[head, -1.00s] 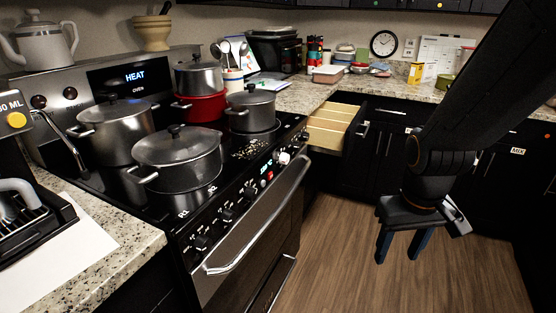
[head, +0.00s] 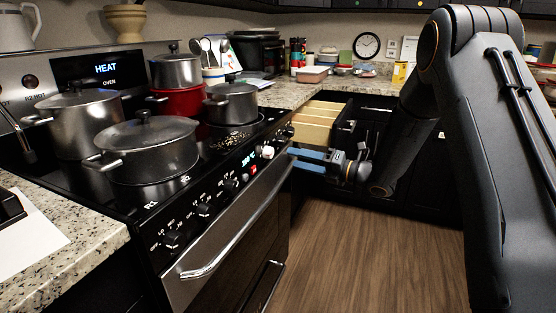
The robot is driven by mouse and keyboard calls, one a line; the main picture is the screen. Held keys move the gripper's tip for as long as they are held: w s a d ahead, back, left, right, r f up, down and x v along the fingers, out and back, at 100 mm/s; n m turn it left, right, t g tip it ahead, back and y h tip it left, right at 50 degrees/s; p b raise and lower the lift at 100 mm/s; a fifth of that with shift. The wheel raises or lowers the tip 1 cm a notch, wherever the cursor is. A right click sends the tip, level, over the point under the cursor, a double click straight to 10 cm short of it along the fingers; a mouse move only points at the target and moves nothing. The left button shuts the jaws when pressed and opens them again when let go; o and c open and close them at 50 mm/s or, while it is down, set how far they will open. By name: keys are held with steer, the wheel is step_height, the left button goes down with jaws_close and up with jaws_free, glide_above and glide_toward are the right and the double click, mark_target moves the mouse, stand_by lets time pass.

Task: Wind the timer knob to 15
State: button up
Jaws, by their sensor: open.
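A white knob (head: 267,152) stands out on the stove's slanted front panel, to the right of a small lit display; it looks like the timer knob, but its markings and setting are too small to read. My gripper (head: 291,159) is open and empty, with its two blue fingers pointing left toward the stove. The fingertips are a short way to the right of the white knob in the picture and apart from it. The fingers lie one above the other.
Several black knobs (head: 204,208) line the panel, with the oven handle (head: 205,270) below. Steel pots (head: 150,150) and a red pot (head: 183,107) crowd the cooktop. An open drawer (head: 305,132) is behind my gripper. The wooden floor (head: 350,255) in front is clear.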

mark_target(272, 153)
steer(key=x, duration=0.8)
steer(key=shift+s+r, duration=0.1)
steer(key=shift+s, duration=0.2)
steer(key=c, duration=1)
steer(key=shift+c, duration=0.2)
